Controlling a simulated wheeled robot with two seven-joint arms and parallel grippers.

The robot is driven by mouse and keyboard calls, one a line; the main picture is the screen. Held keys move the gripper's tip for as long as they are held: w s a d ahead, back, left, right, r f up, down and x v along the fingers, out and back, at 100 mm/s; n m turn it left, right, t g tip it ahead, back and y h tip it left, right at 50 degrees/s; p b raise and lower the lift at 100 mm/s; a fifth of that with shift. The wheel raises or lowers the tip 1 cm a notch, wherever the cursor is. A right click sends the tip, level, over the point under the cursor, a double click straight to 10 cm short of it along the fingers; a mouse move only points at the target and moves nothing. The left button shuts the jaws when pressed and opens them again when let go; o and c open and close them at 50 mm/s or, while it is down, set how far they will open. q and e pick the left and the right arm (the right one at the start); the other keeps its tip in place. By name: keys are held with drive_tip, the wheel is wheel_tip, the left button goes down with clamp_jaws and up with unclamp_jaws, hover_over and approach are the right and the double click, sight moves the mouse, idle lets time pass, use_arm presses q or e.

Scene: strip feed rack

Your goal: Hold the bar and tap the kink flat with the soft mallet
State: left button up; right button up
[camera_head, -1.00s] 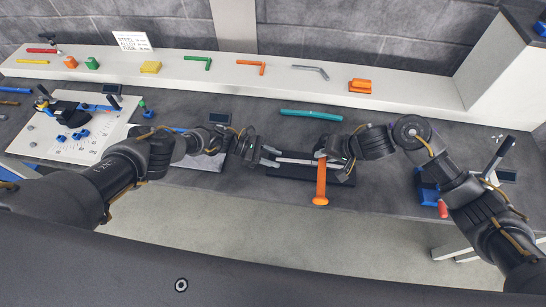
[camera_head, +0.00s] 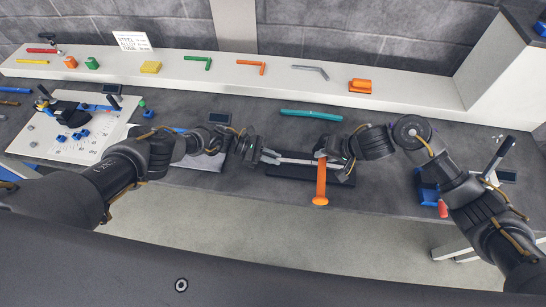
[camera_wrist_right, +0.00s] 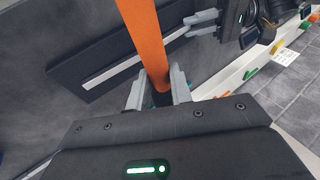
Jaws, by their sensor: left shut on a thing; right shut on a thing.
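The thin silver bar (camera_head: 294,161) lies over a dark block (camera_head: 285,173) at the front of the bench; in the right wrist view the bar (camera_wrist_right: 108,73) runs along this block. My left gripper (camera_head: 268,156) is shut on the bar's left end. My right gripper (camera_head: 328,165) is shut on the orange mallet (camera_head: 321,184), whose wider end points toward the bench's front edge. I cannot make out the kink.
A white board with fittings (camera_head: 60,143) is at left. A pale shelf (camera_head: 225,78) with coloured pieces runs along the back. A blue holder (camera_head: 428,190) stands at right. Bare bench lies around the teal strip.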

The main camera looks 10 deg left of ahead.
drive_tip(key=shift+f, duration=0.1)
idle(0.4)
drive_tip(key=shift+a+f+h, duration=0.25)
drive_tip(key=shift+f+h, duration=0.25)
drive_tip(key=shift+f, duration=1)
drive_tip(key=shift+a+f+h, duration=0.2)
drive_tip(key=shift+f+h, duration=0.3)
drive_tip(key=shift+f, duration=1)
drive_tip(key=shift+r, duration=2.05)
drive_tip(key=shift+f, duration=0.1)
drive_tip(key=shift+f, duration=2.2)
drive_tip(key=shift+r, duration=2.25)
